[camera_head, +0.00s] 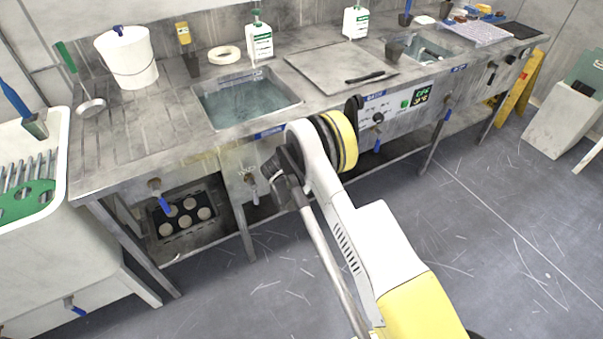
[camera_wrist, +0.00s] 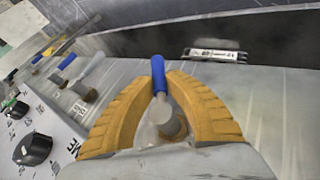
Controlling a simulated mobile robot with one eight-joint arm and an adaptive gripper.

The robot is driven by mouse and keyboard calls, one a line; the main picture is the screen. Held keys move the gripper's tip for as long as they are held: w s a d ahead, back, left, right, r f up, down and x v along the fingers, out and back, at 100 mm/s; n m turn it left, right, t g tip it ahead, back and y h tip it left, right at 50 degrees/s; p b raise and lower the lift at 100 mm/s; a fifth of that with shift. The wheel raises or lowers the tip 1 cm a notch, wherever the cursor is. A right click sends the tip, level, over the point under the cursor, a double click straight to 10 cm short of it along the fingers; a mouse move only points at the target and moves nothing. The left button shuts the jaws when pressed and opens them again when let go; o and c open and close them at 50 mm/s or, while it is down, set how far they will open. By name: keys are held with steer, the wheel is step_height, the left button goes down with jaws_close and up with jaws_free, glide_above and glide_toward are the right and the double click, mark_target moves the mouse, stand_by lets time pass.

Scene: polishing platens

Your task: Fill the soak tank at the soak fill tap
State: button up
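In the wrist view my gripper (camera_wrist: 161,78) has two ribbed yellow fingers. They close in on both sides of a tap's blue lever (camera_wrist: 158,72), with the tips against it. The tap's metal body (camera_wrist: 170,118) shows between the fingers. In the head view the gripper is hidden behind my arm at the bench front. A sunken basin (camera_head: 245,101) holding greenish-blue liquid lies in the bench top left of my arm. I cannot read which tank or tap is the soak one.
A control panel (camera_head: 400,106) with knob, green button and lit display is on the bench front. Other blue-levered taps (camera_head: 163,202) hang along it. A white bucket (camera_head: 127,58) and bottles (camera_head: 260,40) stand on the bench.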

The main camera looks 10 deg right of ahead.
steer(key=o, duration=0.4)
steer(key=shift+a+r, duration=0.1)
steer(key=v, duration=1.1)
steer(key=shift+s+r, duration=0.25)
steer(key=shift+a, duration=0.1)
